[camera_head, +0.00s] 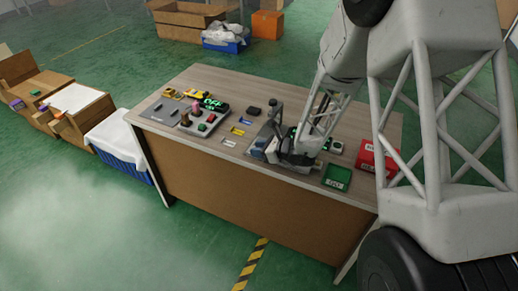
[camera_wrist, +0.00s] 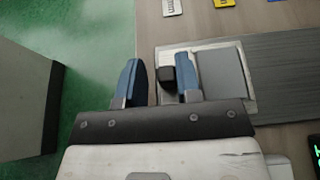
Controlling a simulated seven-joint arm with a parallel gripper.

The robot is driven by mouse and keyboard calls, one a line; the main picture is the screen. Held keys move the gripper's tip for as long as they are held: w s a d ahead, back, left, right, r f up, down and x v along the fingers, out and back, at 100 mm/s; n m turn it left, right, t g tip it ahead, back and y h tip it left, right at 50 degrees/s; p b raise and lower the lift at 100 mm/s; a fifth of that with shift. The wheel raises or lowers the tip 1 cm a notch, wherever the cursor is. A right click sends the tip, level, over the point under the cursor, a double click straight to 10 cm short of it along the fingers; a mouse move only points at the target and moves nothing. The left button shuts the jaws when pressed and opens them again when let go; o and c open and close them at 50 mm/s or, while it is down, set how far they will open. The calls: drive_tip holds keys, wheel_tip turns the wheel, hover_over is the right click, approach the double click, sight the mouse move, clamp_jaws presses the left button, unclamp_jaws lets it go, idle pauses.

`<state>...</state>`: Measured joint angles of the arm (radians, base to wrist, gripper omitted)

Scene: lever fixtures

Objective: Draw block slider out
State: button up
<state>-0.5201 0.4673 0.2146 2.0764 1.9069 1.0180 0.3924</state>
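The block slider (camera_wrist: 222,72) shows in the wrist view as a grey panel in a silver metal frame, with a small black block (camera_wrist: 167,75) on its left part. My gripper (camera_wrist: 158,68) is open, with its two blue fingers apart. The black block lies between the fingers in the picture, close to the right finger and well apart from the left one. I cannot tell whether the right finger touches it. The left finger is over the floor past the table edge. In the head view my gripper (camera_head: 268,148) is low over the table's front edge and hides most of the slider.
The table (camera_head: 228,150) carries other fixtures: a panel with knobs and buttons (camera_head: 197,120) at left, yellow (camera_wrist: 221,3) and blue labelled plates, a green tray (camera_head: 337,177) and a red box (camera_head: 372,160) at right. Green floor lies beyond the table edge.

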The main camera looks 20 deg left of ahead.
drive_tip(key=shift+w+d, duration=0.1)
drive_tip(key=shift+d, duration=0.05)
drive_tip(key=shift+d+r, duration=0.25)
drive_tip(key=shift+d, duration=0.2)
drive_tip(key=shift+v, duration=3.3)
drive_tip(key=shift+f, duration=0.1)
